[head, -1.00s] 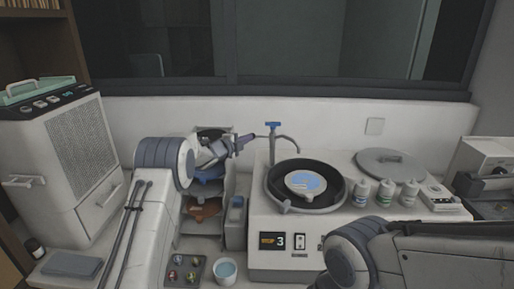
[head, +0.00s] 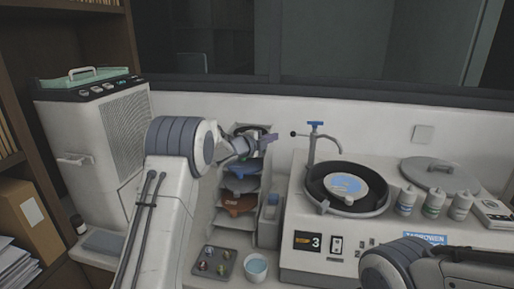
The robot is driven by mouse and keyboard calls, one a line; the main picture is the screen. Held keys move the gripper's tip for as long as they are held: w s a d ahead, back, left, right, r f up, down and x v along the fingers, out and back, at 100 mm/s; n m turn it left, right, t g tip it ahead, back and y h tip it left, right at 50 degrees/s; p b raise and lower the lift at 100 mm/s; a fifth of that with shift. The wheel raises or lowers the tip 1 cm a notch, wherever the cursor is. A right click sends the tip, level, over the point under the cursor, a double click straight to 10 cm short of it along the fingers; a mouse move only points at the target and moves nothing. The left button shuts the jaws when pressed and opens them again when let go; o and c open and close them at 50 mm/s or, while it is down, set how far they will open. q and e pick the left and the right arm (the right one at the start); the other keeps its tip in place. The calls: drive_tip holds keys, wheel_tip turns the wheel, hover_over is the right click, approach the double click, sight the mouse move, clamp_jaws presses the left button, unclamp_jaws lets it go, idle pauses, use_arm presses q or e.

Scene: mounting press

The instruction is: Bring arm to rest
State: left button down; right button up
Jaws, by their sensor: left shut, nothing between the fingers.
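My left arm comes in from the lower left. Its gripper (head: 268,139) is shut and empty, in the air in front of the upper part of a shelf rack (head: 232,222) and left of the polishing machine's tap. The arm hides part of the rack's left side. My right arm shows at the lower right, with only its links in view. Its gripper is not in the picture.
A polishing machine (head: 300,267) with a round platen (head: 345,188) and a blue-handled tap (head: 316,126) stands to the right. Several white bottles (head: 434,203) and a grey lid (head: 440,177) sit on it. A small tray (head: 213,262) and a cup (head: 256,267) are in front. A white cabinet unit (head: 75,150) stands left.

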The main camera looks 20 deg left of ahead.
use_arm(q)
drive_tip(key=s+a+b, duration=0.1)
drive_tip(key=s+a, duration=0.2)
drive_tip(key=s+d+f+n+g+y, duration=0.2)
drive_tip(key=s+d+n+g+y, duration=0.2)
drive_tip(key=s+d+n, duration=0.8)
drive_tip(key=s+d+f+g, duration=0.2)
drive_tip(key=s+f+g, duration=0.1)
drive_tip(key=s, duration=1)
drive_tip(key=s+d+f+n+g+y, duration=0.1)
drive_tip(key=s+f+g, duration=0.3)
drive_tip(key=s, duration=1)
drive_tip(key=s+d+f+g, duration=0.3)
drive_tip(key=s+g, duration=0.1)
drive_tip(key=s, duration=1)
drive_tip(key=shift+s+f+n, duration=0.15)
drive_tip(key=shift+f+n, duration=0.1)
drive_tip(key=shift+n, duration=0.05)
